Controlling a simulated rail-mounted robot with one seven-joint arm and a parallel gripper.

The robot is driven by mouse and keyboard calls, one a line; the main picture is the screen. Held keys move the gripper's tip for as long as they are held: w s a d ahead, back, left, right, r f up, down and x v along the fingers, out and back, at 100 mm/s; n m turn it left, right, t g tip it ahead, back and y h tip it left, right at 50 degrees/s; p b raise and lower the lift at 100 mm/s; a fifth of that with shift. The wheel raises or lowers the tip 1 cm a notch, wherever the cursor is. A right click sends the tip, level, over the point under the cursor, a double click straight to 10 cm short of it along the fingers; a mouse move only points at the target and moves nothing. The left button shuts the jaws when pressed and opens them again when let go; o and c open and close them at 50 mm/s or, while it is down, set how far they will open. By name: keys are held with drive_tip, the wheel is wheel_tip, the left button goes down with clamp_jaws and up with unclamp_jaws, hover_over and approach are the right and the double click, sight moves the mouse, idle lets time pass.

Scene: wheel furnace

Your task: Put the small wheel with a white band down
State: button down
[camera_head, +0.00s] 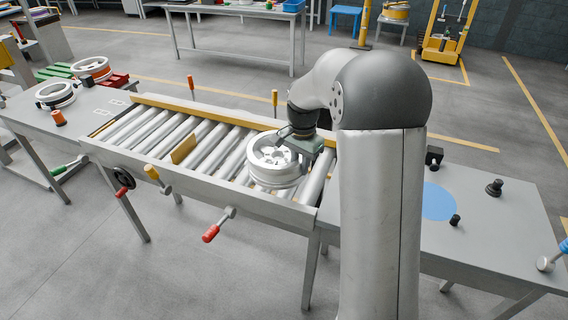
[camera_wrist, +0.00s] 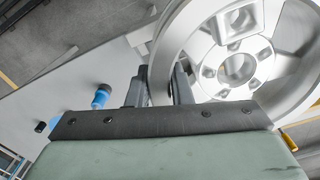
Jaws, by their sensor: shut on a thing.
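A small pale silver wheel (camera_head: 273,172) is at the right end of the roller conveyor (camera_head: 211,140), lying with its spoked face up. Its band looks white. My gripper (camera_head: 297,146) is shut on the wheel's rim at its right side. In the wrist view the wheel (camera_wrist: 237,68) fills the upper right, with one finger on each side of the rim wall at my gripper (camera_wrist: 163,88). I cannot tell whether the wheel touches the rollers or hangs just above them.
Two other wheels, one with a dark band (camera_head: 55,95) and one with an orange band (camera_head: 92,68), lie on the left table. A yellow divider (camera_head: 184,146) stands among the rollers. The right table (camera_head: 490,225) has a blue disc (camera_head: 438,201) and small dark parts.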

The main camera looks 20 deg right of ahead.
drive_tip(key=w+f, duration=0.1)
drive_tip(key=w, duration=0.1)
drive_tip(key=w+p, duration=0.1)
drive_tip(key=w, duration=0.1)
drive_tip(key=w+f, duration=0.1)
drive_tip(key=w, duration=0.1)
drive_tip(key=shift+d+f+p, duration=0.3)
drive_tip(key=shift+p, duration=0.1)
drive_tip(key=shift+w+d+f+p, duration=0.1)
drive_tip(key=shift+w+f+p, duration=0.45)
drive_tip(key=shift+f, duration=0.9)
drive_tip(key=shift+w+d+f+p, duration=0.15)
drive_tip(key=shift+w+f, duration=0.75)
drive_tip(key=shift+f, duration=0.5)
drive_tip(key=shift+w+f+p, duration=0.35)
drive_tip(key=shift+w+f, duration=0.35)
drive_tip(key=shift+f, duration=0.75)
drive_tip(key=shift+f, duration=0.2)
drive_tip(key=c, duration=1.3)
unclamp_jaws()
drive_tip(key=shift+s, duration=0.1)
